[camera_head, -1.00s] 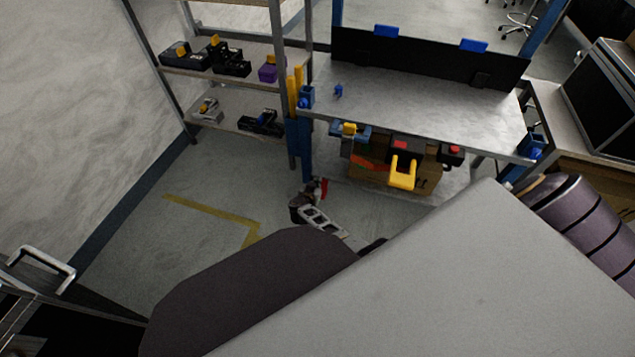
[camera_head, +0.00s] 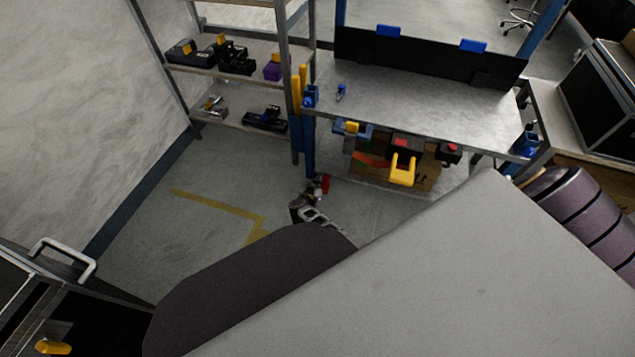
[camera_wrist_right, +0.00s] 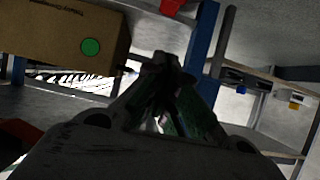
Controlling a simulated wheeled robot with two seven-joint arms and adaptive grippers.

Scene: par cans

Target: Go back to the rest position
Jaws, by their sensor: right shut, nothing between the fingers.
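My right gripper (camera_head: 316,190) shows small in the head view, low in front of the workbench's left leg, with part of it hidden behind my own arm and body. In the right wrist view its fingers (camera_wrist_right: 162,68) are closed together and hold nothing. My left gripper is not in view in either picture.
A metal workbench (camera_head: 420,110) stands ahead, with a cardboard box (camera_head: 425,178) beneath it. A shelf rack (camera_head: 235,68) with several parts stands at the left. A dark cart with a handle (camera_head: 62,250) is at lower left. The taped floor (camera_head: 205,200) is clear.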

